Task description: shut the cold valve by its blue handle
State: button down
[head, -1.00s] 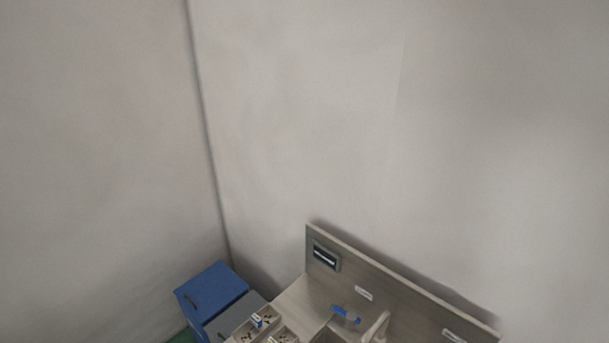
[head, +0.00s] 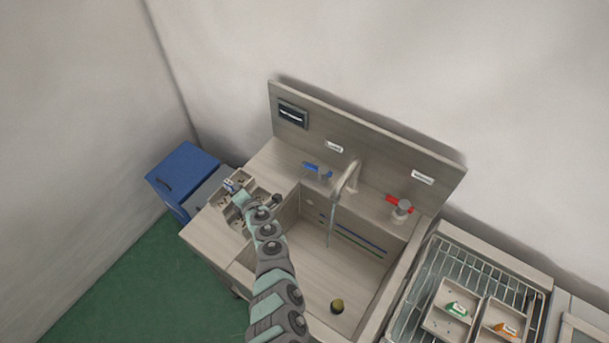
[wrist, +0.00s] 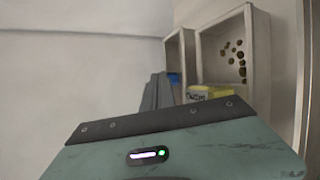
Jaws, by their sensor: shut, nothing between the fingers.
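The blue handle (head: 318,169) of the cold valve is on the back ledge of the sink (head: 310,257), left of the faucet (head: 345,180). A thin stream of water (head: 330,228) falls from the spout. My arm reaches up from the bottom of the head view, and my gripper (head: 276,199) is beside the small compartment tray, front-left of the blue handle and apart from it. Its fingertips are small and partly hidden there. My gripper is shut and empty.
A red handle (head: 400,203) is right of the faucet. The compartment tray (head: 228,212) stands on the left counter. A round olive item (head: 337,306) lies in the sink. A wire rack (head: 450,262) with small trays is at right. A blue box (head: 183,172) stands at left.

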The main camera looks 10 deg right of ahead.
jog(key=d+h, duration=0.1)
jog(key=d, duration=0.1)
jog(key=w+d+h, duration=0.1)
jog(key=d+h, duration=0.1)
jog(key=d, duration=0.1)
jog(key=w+d+h+b, duration=0.1)
jog(key=d, duration=0.1)
jog(key=shift+d+f+n+h, duration=0.1)
jog(key=shift+d+n+h, duration=0.2)
jog(key=shift+h, duration=0.1)
jog(key=s+d+r+n+g+h+b, duration=0.2)
jog(key=s+d+g+h, duration=0.1)
jog(key=s+d+h, duration=0.5)
jog(key=shift+y, duration=0.5)
jog(key=b+x, duration=0.2)
jog(key=x, duration=0.2)
jog(key=b+x, duration=0.2)
jog(key=x, duration=0.2)
jog(key=b+x, duration=0.2)
jog(key=x, duration=0.3)
jog(key=shift+w+r, duration=0.2)
jog(key=shift+r, duration=0.1)
jog(key=shift+w+d+f+b, duration=0.3)
jog(key=shift+w+b, duration=0.1)
jog(key=shift+b, duration=0.45)
jog(key=shift+w+d+b, duration=0.15)
jog(key=shift+w+b, duration=0.2)
jog(key=shift+w+f+b, duration=0.1)
jog(key=shift+b, duration=0.25)
